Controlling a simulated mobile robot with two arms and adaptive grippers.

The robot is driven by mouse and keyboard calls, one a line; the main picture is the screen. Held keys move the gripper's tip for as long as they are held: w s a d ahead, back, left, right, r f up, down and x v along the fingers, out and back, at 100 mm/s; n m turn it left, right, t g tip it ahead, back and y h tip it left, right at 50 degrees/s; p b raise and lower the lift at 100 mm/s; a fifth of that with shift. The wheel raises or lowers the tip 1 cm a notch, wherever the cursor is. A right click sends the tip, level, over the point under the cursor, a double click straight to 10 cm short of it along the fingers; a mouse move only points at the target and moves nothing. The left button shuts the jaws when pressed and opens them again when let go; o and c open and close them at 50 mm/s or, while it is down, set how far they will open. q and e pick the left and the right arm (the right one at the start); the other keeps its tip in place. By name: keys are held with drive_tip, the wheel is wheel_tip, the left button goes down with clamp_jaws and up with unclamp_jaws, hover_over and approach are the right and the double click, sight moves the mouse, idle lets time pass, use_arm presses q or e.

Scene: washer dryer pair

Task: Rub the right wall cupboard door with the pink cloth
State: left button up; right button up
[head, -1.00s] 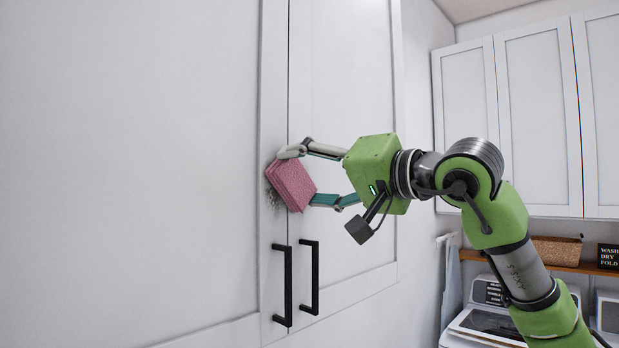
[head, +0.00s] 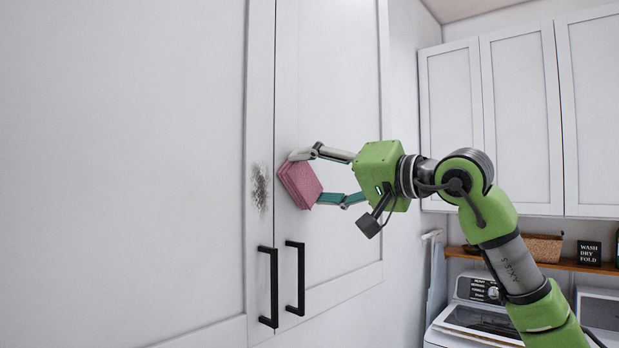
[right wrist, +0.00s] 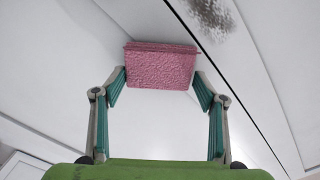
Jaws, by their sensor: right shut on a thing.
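The pink cloth (head: 300,185) is a folded, thick pad. My right gripper (head: 309,178) is shut on it, one finger at its upper edge and one at its lower edge. The right wrist view also shows the cloth (right wrist: 160,66) between both fingertips. It is in front of the right door (head: 325,90) of a tall white cupboard, near the door gap; I cannot tell if it touches. A dark grey smudge (head: 259,187) is on the left door's (head: 150,150) right edge strip, left of the cloth, and shows in the wrist view (right wrist: 210,12). My left gripper is out of view.
Two black bar handles (head: 268,287) (head: 295,278) stick out below the cloth. White wall cupboards (head: 525,115) hang at the back right, over a wooden shelf (head: 560,264) with a basket (head: 541,247) and a sign. A white washer (head: 465,322) stands below.

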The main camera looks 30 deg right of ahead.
drive_tip(key=shift+w+d+f, duration=0.1)
drive_tip(key=shift+d, duration=0.2)
drive_tip(key=shift+b+v, duration=0.35)
drive_tip(key=shift+v, duration=2.55)
drive_tip(key=v, duration=0.3)
drive_tip(key=shift+b, duration=0.35)
drive_tip(key=shift+w, duration=0.1)
